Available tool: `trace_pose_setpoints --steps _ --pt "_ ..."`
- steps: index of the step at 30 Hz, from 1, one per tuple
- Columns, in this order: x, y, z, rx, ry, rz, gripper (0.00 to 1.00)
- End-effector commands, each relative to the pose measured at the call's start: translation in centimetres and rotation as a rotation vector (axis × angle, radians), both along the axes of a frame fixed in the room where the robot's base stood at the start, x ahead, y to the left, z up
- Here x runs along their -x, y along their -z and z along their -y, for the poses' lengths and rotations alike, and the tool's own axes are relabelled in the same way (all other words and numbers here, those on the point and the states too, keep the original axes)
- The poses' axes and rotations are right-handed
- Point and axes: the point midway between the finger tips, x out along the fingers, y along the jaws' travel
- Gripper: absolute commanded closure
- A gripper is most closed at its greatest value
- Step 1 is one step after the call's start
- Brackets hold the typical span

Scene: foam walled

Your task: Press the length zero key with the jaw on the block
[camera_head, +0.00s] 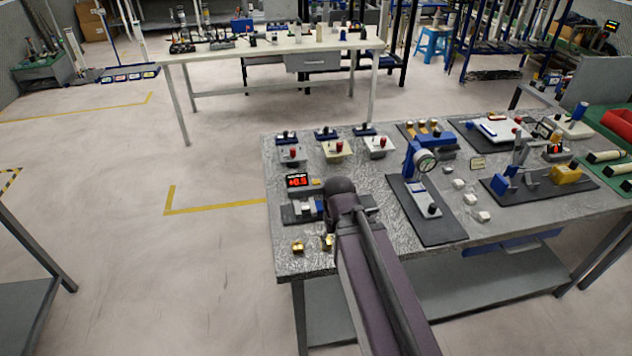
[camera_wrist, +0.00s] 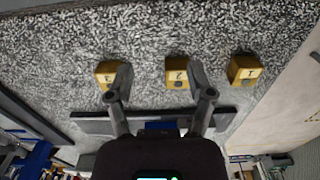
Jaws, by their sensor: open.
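The length gauge has a red-lit display (camera_head: 297,180) at the left of the near table, with a small tan part beside it that may hold the key. In the wrist view, brass blocks marked with digits stand in a row: left block (camera_wrist: 106,74), middle block (camera_wrist: 178,72), right block (camera_wrist: 244,69). My gripper (camera_wrist: 160,75) is open, its fingers spread with nothing gripped. The fingers overlap the left and middle blocks in view.
Two brass blocks show near the table's front left, one of them here (camera_head: 297,247). A dial gauge on a blue stand (camera_head: 425,163) is right of my arm. Several small fixtures line the table's back edge.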

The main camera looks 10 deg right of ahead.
Motion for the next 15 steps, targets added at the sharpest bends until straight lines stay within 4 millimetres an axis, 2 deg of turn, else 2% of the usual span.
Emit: trace_pose_setpoints --steps 1,6,15 --pt "0.0 0.0 0.0 0.0 0.0 0.0 0.51" --pt "0.0 0.0 0.0 0.0 0.0 0.0 1.0" --pt "0.0 0.0 0.0 0.0 0.0 0.0 1.0"
